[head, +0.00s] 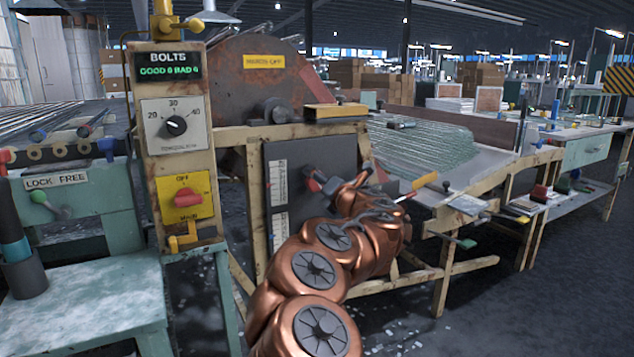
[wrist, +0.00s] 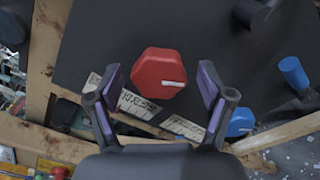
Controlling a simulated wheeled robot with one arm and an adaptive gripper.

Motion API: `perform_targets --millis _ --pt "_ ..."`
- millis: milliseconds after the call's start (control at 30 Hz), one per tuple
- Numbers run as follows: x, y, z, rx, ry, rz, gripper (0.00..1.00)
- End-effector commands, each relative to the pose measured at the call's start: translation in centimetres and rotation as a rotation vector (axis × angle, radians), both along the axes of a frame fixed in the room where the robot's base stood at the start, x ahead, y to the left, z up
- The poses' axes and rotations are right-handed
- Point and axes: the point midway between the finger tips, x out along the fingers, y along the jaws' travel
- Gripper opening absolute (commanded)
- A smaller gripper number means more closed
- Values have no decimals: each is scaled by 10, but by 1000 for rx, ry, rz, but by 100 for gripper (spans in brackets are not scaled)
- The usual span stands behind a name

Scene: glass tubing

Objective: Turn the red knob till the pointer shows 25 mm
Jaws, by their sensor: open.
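The red knob (wrist: 160,73) is six-sided with a short white mark near its lower right edge, and sits on a dark panel (wrist: 225,40). In the wrist view my gripper (wrist: 160,80) is open, one purple-padded finger on each side of the knob with gaps between. White printed strips (wrist: 136,104) lie below the knob, partly hidden by a finger. In the head view the dark panel (head: 335,155) has a white scale strip (head: 278,185); my gripper (head: 326,184) is at the panel, with a bit of the red knob (head: 312,184) showing. The pointer's reading cannot be made out.
A blue knob (wrist: 240,122) and a blue cylinder (wrist: 293,72) stand right of my gripper. A wooden frame (wrist: 42,60) borders the panel. Left in the head view, a post carries a black dial (head: 175,126) and a red switch (head: 187,197).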

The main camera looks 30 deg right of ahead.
Motion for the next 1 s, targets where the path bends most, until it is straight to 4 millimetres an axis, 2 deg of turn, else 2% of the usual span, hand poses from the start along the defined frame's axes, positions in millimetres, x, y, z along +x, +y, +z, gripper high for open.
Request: perform_targets --millis 633,800,1000 --pt "-84 7 0 0 1 -3 80" --pt "-98 8 0 -1 1 -2 80" --pt "-105 10 0 0 -1 1 80"
